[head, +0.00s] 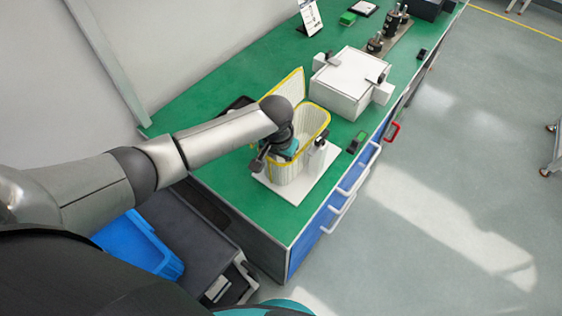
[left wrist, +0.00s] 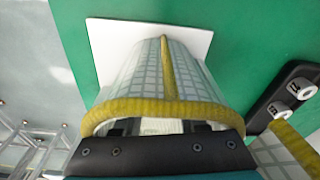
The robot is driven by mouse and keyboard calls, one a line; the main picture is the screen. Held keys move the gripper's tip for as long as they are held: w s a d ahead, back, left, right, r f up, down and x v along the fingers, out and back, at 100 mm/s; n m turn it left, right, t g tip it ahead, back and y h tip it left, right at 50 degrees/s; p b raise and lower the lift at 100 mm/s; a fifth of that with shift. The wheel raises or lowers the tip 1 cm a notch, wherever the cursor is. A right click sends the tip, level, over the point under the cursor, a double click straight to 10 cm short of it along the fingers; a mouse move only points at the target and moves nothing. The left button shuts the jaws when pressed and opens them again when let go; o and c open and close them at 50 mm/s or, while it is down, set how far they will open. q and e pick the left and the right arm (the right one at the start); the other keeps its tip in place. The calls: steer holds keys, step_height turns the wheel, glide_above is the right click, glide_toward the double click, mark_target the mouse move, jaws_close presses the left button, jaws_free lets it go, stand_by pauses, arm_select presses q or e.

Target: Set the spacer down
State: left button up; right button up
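My left gripper (head: 283,155) is at the yellow-rimmed basket (head: 312,122), its body mostly hidden by my own arm. The basket has pale, gridded walls and stands on a white plate (head: 300,192). In the left wrist view, the basket's wall (left wrist: 140,75) runs down to the white plate (left wrist: 110,45). Two dark finger parts (left wrist: 160,128) show apart at the rim, with something white between them. I cannot tell whether it is a spacer or the inner wall. No spacer can be clearly picked out. My right gripper is out of view.
A white box (head: 345,85) with side clamps stands behind the basket on the green bench (head: 225,90). A small green-and-black device (head: 356,143) lies near the front edge. A dark socket block (left wrist: 290,92) lies beside the plate. A blue bin (head: 135,245) is at lower left.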

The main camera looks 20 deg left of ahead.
arm_select(q)
steer(key=shift+o, duration=0.3)
steer(key=shift+r, duration=0.1)
step_height(320, 180, up, 12)
steer(key=s+p, duration=0.1)
steer(key=p, duration=0.1)
steer(key=shift+s+p, duration=0.2)
steer(key=shift+p, duration=0.1)
steer(key=shift+a, duration=0.1)
